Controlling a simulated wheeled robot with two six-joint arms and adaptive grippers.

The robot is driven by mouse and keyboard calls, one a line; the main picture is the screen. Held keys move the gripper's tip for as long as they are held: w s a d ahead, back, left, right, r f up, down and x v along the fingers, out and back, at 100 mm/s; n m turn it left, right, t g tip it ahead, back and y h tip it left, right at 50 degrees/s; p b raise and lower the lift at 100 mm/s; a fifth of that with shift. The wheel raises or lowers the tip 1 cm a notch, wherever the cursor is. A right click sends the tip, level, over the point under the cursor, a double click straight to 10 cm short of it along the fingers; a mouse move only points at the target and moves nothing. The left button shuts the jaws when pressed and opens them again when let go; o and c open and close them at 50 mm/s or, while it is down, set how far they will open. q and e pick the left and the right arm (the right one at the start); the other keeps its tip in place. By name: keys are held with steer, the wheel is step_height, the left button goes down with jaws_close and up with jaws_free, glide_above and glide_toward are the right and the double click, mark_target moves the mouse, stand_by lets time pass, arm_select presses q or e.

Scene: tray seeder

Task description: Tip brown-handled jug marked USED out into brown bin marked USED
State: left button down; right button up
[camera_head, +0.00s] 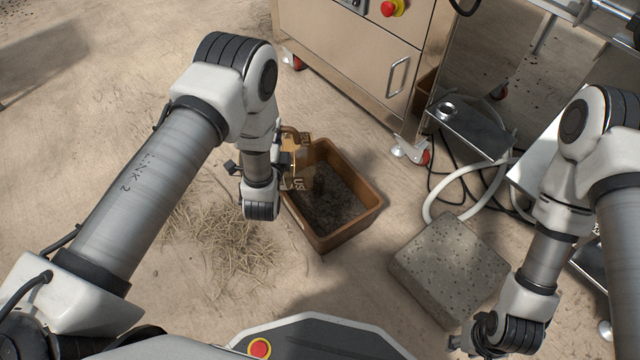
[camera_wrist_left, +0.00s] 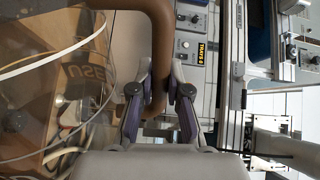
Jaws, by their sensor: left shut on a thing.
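The clear jug with a brown handle (camera_wrist_left: 160,35) is held by my left gripper (camera_wrist_left: 160,92). Its fingers are shut around the handle in the left wrist view. The jug's clear wall (camera_wrist_left: 45,95) carries the word USED, seen turned in that view. In the head view the jug (camera_head: 297,168) is at the left edge of the brown bin (camera_head: 368,213), partly hidden by my left wrist. Dark soil-like stuff covers the bin's floor, with a darker upright patch near the jug; I cannot tell if it is falling. My right gripper (camera_head: 478,343) is far to the right, its fingers unclear.
Straw (camera_head: 225,245) lies on the floor left of the bin. A grey stone block (camera_head: 450,265) and a white hose (camera_head: 470,205) are to the right. A steel cabinet (camera_head: 345,60) on wheels stands behind. The floor in front of the bin is clear.

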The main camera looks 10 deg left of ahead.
mark_target(296, 131)
arm_select(q)
steer(key=shift+w+d+r+m+p, duration=0.15)
steer(key=shift+d+r+m+p, duration=0.25)
steer(key=shift+d, duration=0.5)
steer(key=shift+w+d+r+m, duration=0.15)
steer(key=shift+d+r+m, duration=0.1)
steer(key=shift+d+m, duration=0.4)
steer(key=shift+w+d+r+m, duration=0.1)
steer(key=shift+d+r+m, duration=0.2)
steer(key=shift+d, duration=0.6)
steer(key=w+d+m+p, duration=0.1)
steer(key=d+m+p, duration=0.1)
steer(key=d, duration=0.4)
steer(key=shift+d+m, duration=0.25)
steer(key=shift+m, duration=0.5)
